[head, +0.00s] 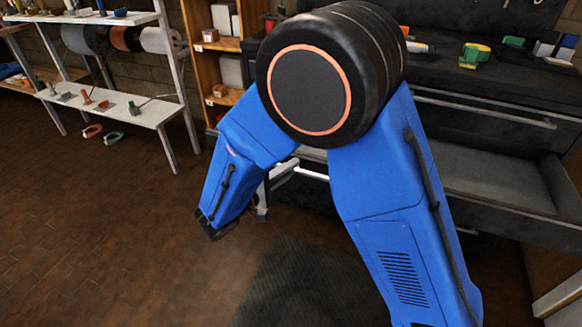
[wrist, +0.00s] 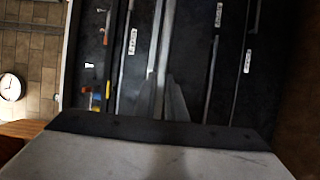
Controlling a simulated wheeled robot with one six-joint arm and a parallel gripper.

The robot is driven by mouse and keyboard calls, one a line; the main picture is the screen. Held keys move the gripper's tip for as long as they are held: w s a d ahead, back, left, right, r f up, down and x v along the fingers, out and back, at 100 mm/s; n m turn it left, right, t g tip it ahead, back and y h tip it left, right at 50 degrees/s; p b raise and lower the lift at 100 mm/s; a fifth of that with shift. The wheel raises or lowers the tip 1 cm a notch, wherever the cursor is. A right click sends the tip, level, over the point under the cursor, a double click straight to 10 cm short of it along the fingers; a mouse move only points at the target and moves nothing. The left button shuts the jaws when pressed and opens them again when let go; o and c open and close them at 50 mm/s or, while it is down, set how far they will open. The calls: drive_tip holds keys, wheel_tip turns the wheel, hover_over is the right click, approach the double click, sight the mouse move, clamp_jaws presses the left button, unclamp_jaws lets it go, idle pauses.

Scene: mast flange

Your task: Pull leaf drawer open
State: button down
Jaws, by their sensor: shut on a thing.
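In the wrist view, dark drawer fronts run up the picture, turned on their side, each with a long grey bar handle. My gripper (wrist: 165,100) is shut on one bar handle (wrist: 158,40) near the middle. Small white labels (wrist: 132,41) sit on the fronts, and their marks are too small to read, so I cannot tell which is the leaf drawer. In the head view, my blue arm hides the gripper and the held handle. One drawer (head: 500,184) stands open at the right, with a grey, empty-looking inside; I cannot tell whether it is the held one.
The dark cabinet's worktop (head: 440,75) carries small coloured items, including a yellow and green one (head: 474,54). A white shelf rack (head: 125,105) stands at the left, with a wooden shelf unit (head: 208,60) behind. The brown tiled floor (head: 110,240) at the front left is clear.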

drive_tip(key=c, duration=1.8)
unclamp_jaws()
drive_tip(key=v, duration=1.7)
drive_tip(key=shift+a, duration=0.25)
